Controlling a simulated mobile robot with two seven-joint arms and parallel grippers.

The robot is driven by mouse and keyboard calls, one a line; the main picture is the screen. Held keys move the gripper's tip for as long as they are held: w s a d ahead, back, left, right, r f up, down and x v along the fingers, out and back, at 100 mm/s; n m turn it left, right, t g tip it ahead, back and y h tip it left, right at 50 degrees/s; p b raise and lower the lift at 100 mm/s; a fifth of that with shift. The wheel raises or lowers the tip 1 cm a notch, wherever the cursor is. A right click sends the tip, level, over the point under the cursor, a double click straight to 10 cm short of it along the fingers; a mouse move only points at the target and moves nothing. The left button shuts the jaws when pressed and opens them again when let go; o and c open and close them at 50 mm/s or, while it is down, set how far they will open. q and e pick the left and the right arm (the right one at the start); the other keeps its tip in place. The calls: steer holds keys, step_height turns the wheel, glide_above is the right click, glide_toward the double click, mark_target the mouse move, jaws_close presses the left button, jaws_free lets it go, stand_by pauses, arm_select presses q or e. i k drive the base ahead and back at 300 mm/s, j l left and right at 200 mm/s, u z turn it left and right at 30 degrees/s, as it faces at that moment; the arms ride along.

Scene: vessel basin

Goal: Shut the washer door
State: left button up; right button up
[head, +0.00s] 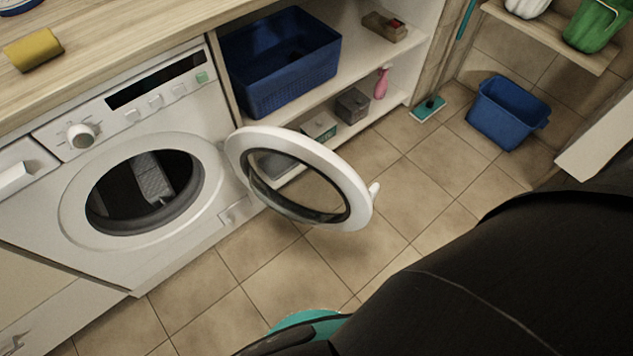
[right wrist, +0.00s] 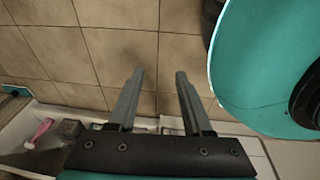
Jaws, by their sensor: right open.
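The washer (head: 130,150) stands under a wooden counter at the left of the head view. Its round door (head: 357,205), a white ring with clear glass, is swung wide open on the right side of the washer's dark opening (head: 146,190). A small white handle (head: 374,190) juts from the door's outer edge. In the right wrist view my right gripper (right wrist: 158,88) is open and empty, with floor tiles beyond its fingers. Neither gripper shows in the head view, where a dark part of my arm fills the lower right.
A shelf right of the washer holds a blue basket (head: 265,90), small boxes and a pink bottle (head: 381,83). A blue bucket (head: 507,110) and a teal mop (head: 428,108) stand farther back. A yellow sponge (head: 33,50) lies on the counter. The tiles before the washer are clear.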

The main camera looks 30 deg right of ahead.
mark_target(359, 200)
steer(key=l+u, duration=0.25)
steer(key=l, duration=0.15)
steer(key=k+l+u, duration=0.25)
steer(key=l, duration=0.15)
steer(key=l+u, duration=0.3)
steer(key=k+l+u, duration=0.25)
steer(key=l, duration=0.15)
steer(key=k+l+u, duration=0.1)
steer(key=l+u, duration=0.5)
steer(key=l, duration=0.5)
steer(key=l+u, duration=0.3)
steer(key=l, duration=0.55)
steer(key=k, duration=0.05)
